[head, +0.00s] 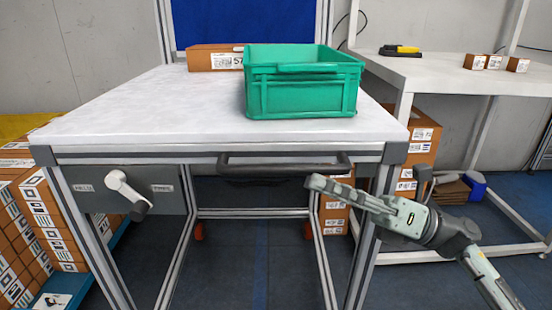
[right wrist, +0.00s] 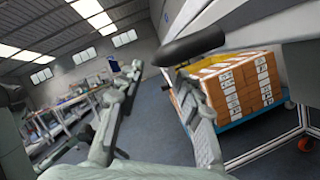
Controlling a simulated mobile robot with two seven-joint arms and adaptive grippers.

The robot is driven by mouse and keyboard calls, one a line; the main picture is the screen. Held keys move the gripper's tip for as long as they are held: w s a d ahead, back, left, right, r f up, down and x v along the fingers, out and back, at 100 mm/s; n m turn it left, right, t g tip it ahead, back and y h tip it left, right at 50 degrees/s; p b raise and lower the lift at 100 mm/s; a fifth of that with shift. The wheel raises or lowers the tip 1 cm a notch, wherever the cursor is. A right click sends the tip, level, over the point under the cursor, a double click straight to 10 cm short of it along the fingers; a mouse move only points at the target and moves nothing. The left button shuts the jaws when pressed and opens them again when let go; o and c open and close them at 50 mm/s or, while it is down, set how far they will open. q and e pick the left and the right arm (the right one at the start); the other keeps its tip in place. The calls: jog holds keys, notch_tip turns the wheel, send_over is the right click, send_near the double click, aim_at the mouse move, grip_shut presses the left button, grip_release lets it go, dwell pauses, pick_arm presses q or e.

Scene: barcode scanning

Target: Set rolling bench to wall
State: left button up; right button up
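The rolling bench (head: 150,110) has a pale top and a metal frame, and stands in front of me. Its dark bar handle (head: 284,163) runs along the front edge; a dark rounded bar, apparently this handle, shows in the right wrist view (right wrist: 190,46). A grey lever (head: 126,193) on the front left panel points down and right, toward the right-hand label. My right gripper (head: 318,190) is just below the handle's right end. Its fingers are spread in the right wrist view (right wrist: 158,78), with the bar near the right fingertip; contact is unclear. My left gripper is out of view.
A green crate (head: 303,97) and a flat carton (head: 214,57) stand on the bench. A side table (head: 455,75) stands close at right, with cartons (head: 421,134) below. Stacked boxes (head: 38,220) stand at left. The floor under the bench (head: 255,245) is largely clear.

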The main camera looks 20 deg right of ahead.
aim_at(283, 170)
jog(key=x, duration=0.3)
jog(key=p+x, duration=0.1)
jog(key=x, duration=0.2)
jog(key=shift+s+a+r+p, duration=0.1)
jog(key=shift+s+r+p, duration=0.1)
jog(key=shift+r+p, duration=0.1)
jog(key=shift+w+a, duration=0.3)
jog(key=shift+a, duration=0.2)
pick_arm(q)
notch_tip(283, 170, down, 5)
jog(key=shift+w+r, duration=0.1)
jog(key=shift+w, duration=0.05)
pick_arm(e)
grip_shut()
